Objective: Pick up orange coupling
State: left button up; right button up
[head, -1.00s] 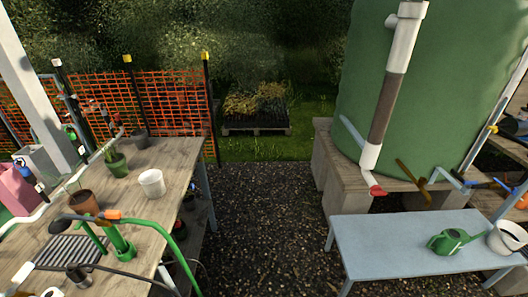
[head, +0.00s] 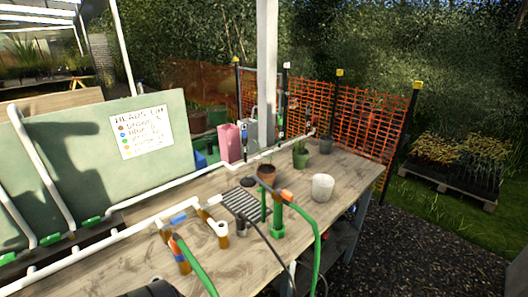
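An orange coupling (head: 287,196) sits at the top of the green hand pump (head: 278,222) on the wooden bench, where the green hose (head: 316,240) begins. Another orange piece (head: 174,244) shows nearer, at the upper end of a second green hose (head: 196,270); I cannot tell which one is meant. Neither of my grippers is recognisable in the head view. A dark rounded shape at the bottom edge is cut off, and I cannot tell what it is.
The bench (head: 345,176) carries white pipes, a blue fitting (head: 179,218), brown pots (head: 266,173), a white bucket (head: 322,187) and a dark grate (head: 247,204). A green board (head: 75,155) with a label stands behind at left. Gravel (head: 430,245) lies open to the right.

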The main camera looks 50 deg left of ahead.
aim_at(175, 236)
jog(key=u, duration=2.3)
